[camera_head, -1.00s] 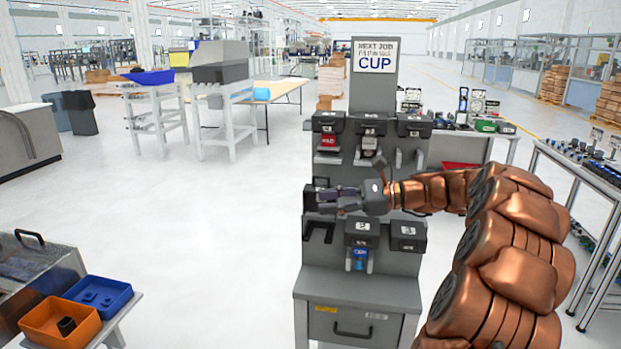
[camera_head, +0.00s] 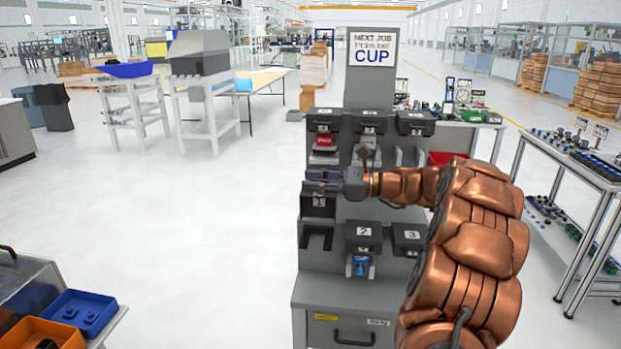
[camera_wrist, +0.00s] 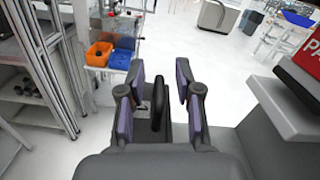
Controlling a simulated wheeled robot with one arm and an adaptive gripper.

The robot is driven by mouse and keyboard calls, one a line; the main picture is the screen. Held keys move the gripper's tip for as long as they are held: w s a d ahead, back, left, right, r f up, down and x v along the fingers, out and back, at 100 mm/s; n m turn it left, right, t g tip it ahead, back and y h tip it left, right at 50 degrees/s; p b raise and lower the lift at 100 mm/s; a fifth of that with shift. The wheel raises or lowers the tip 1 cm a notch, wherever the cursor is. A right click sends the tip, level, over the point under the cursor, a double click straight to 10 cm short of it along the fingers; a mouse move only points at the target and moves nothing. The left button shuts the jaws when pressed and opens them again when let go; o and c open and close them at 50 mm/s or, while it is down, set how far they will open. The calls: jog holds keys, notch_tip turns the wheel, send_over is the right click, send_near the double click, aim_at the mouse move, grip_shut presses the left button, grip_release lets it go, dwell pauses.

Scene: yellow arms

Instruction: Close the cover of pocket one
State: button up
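The cover of pocket one (camera_head: 318,203) is a dark piece labelled 1 on the left of the grey station, above an open slot (camera_head: 317,237). It appears raised. My gripper (camera_head: 322,179) is just above the cover, its fingers pointing left in the head view. In the wrist view my gripper (camera_wrist: 160,100) is open, its two purple-grey fingers well apart. A dark upright bar, seemingly the cover's handle (camera_wrist: 158,104), shows between them, with gaps on both sides. Whether it lies within finger reach is hard to tell.
Covers 2 (camera_head: 363,234) and 3 (camera_head: 409,239) are to the right in the same row. A red item (camera_head: 323,142) sits in the upper row above my gripper. A sign post reading CUP (camera_head: 373,52) rises behind. Open floor lies left.

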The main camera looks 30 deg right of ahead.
jog(key=shift+w+a, duration=0.25)
jog(key=shift+a, duration=0.05)
jog(key=shift+c, duration=0.2)
grip_shut()
dwell(0.3)
